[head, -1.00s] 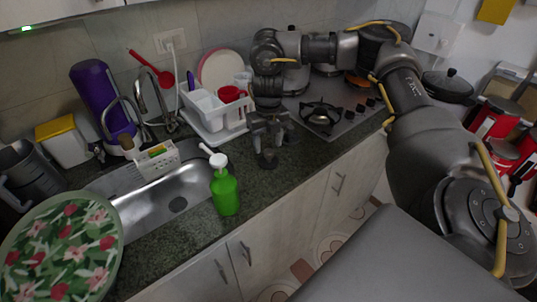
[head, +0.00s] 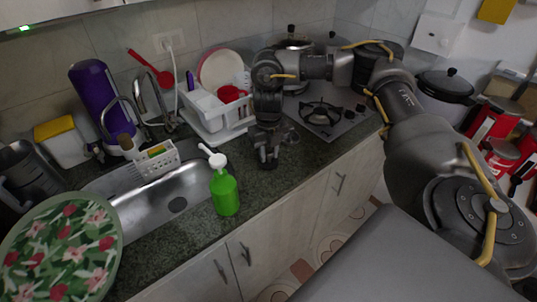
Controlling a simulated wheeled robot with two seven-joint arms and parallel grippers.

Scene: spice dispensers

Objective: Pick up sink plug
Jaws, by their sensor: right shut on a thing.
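My right gripper (head: 267,156) is low over the dark counter, to the right of the green soap bottle and in front of the dish rack. It points down and is shut on a small dark thing at its fingertips, which I take to be the sink plug. The fingers hide most of the plug, so its shape is hard to make out, and I cannot tell whether it still touches the counter. My left gripper is not in view.
The steel sink (head: 150,210) with its dark drain is left of the green soap bottle (head: 224,186). A white dish rack (head: 222,132) stands behind my right gripper. A gas stove (head: 325,116) is at right. Counter around the gripper is mostly clear.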

